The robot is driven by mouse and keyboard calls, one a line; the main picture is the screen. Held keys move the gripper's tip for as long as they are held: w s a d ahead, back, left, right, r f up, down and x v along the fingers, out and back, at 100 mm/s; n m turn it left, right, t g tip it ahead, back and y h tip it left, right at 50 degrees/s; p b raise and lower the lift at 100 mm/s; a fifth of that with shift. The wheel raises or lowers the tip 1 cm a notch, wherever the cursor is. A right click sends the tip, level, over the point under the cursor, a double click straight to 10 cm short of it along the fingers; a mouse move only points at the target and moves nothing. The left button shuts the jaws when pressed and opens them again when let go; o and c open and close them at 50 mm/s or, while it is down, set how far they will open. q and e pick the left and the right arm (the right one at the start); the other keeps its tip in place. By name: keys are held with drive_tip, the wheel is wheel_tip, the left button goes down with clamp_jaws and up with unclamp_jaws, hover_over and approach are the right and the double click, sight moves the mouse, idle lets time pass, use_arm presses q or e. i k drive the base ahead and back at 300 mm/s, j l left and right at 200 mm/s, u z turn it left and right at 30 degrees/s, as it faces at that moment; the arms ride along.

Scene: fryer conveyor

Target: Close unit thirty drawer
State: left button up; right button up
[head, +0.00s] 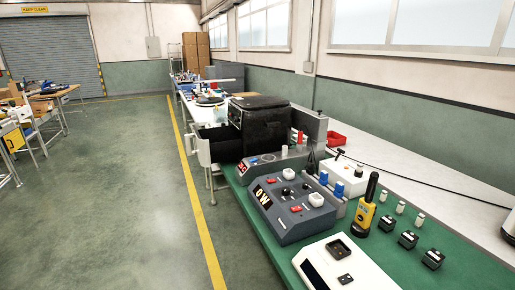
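A black box-shaped unit (262,122) stands at the left part of the green-topped bench. A drawer with a dark interior (217,140) sticks out from its left side over the floor, and its light grey front (202,150) faces the aisle. The drawer looks pulled out. A small grey panel (272,162) with a red display stands just in front of the unit; its digits are too small to read surely, though the first looks like a 3. Neither of my grippers is in view.
A dark grey control box (297,205) with a lit display, a white device (345,265), a yellow handheld radio (364,210) and several small black blocks (408,240) sit on the green bench top (455,265). The floor (130,190) left of the drawer is clear.

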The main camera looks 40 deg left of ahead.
sight(214, 145)
drive_tip(key=u, duration=1.9)
